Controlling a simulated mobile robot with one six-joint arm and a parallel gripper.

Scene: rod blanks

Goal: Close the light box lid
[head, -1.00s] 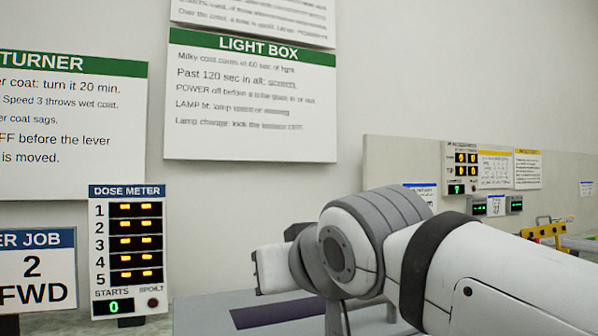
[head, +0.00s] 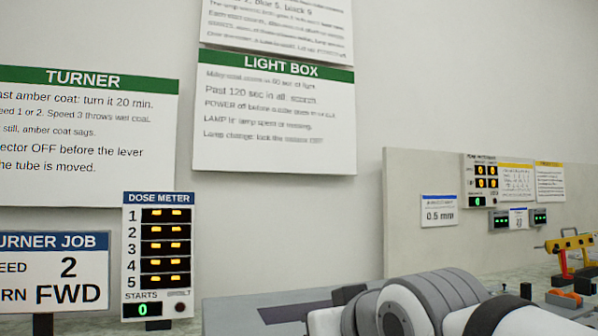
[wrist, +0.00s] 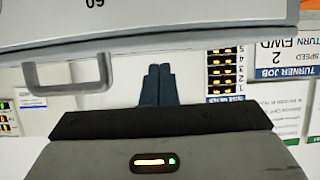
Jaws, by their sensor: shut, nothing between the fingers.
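My gripper (wrist: 159,86) shows in the wrist view with its two dark fingers together and nothing between them. A light grey panel (wrist: 200,28) with an upside-down "60" fills the top of that view; it looks like part of the light box. A grey bracket-shaped handle (wrist: 68,76) sticks out from its edge, left of the fingers. The fingertips are close to the panel edge in the picture; I cannot tell whether they touch. In the head view, a grey flat top (head: 235,312) with a dark purple patch (head: 294,307) lies behind my arm. How far the lid stands open is unclear.
The dose meter (head: 158,255) and turner job sign (head: 55,270) stand at the left. The light box notice (head: 275,115) hangs on the wall. A pale partition (head: 420,250) with displays and an orange-yellow tool (head: 570,243) are at the right.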

